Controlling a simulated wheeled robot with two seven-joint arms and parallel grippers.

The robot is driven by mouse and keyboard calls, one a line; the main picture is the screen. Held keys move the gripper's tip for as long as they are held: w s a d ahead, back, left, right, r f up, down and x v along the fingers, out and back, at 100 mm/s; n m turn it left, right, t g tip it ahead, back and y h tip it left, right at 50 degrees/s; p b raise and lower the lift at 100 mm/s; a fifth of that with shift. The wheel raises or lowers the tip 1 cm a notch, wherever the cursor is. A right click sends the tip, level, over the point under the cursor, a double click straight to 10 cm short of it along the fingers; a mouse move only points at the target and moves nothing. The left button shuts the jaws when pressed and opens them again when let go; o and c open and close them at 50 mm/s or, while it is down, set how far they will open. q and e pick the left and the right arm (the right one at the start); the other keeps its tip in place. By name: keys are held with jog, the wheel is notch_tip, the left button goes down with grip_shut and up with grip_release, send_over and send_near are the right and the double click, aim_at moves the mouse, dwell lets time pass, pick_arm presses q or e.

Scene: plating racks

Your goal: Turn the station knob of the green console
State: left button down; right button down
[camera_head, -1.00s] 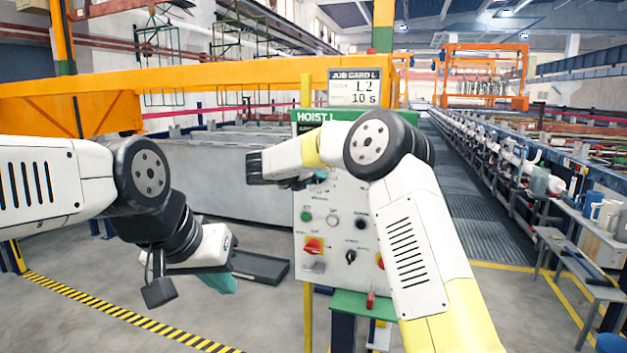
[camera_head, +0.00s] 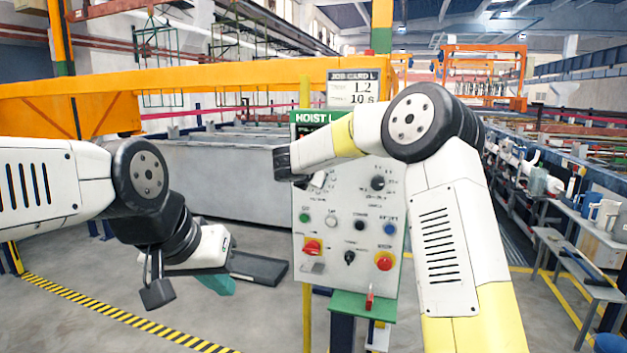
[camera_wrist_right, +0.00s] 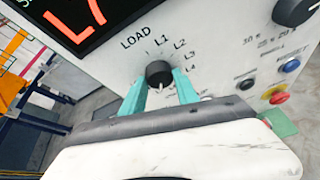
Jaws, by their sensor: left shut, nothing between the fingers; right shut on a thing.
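The green-headed console (camera_head: 312,262), marked HOIST L, stands at the centre of the head view. Its station knob (camera_wrist_right: 158,73) is black and round, ringed by the labels LOAD, L1, L2, L3 and L4. A small pale mark shows at its lower edge. My right gripper (camera_wrist_right: 160,88) has its teal fingers on either side of the knob, shut on it. In the head view my right arm hides this part of the panel. My left gripper (camera_head: 218,283) is shut and empty, low at the left, well away from the console.
A job card (camera_head: 353,92) above the console reads L2 and 10 s. A red lit display (camera_wrist_right: 75,25) is beside the knob. A grey tank (camera_head: 220,180) stands behind.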

dwell(0.4)
jog(key=c, duration=0.9)
grip_release()
jog(key=v, duration=0.7)
jog(key=shift+s+r, duration=0.15)
jog(key=shift+s, duration=0.25)
